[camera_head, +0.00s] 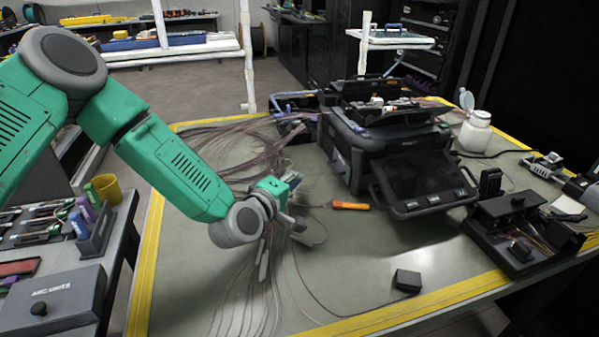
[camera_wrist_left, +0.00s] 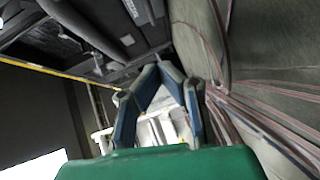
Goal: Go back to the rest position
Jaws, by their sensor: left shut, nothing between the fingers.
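My left arm comes in from the left in the head view, green with grey joints. My left gripper (camera_head: 292,238) is over the middle of the workbench, above loose fibre cables, to the left of the black splicing machine (camera_head: 385,145). In the left wrist view the gripper's blue-grey fingers (camera_wrist_left: 158,72) meet at their tips with nothing between them. The gripper is shut and empty. My right gripper does not show clearly in either view.
The workbench (camera_head: 350,275) has yellow taped edges. An orange tool (camera_head: 350,206) and a small black box (camera_head: 407,281) lie on it. A white bottle (camera_head: 476,131) stands at the back right, a black tray (camera_head: 515,230) at the right. A side cart with tools is at left.

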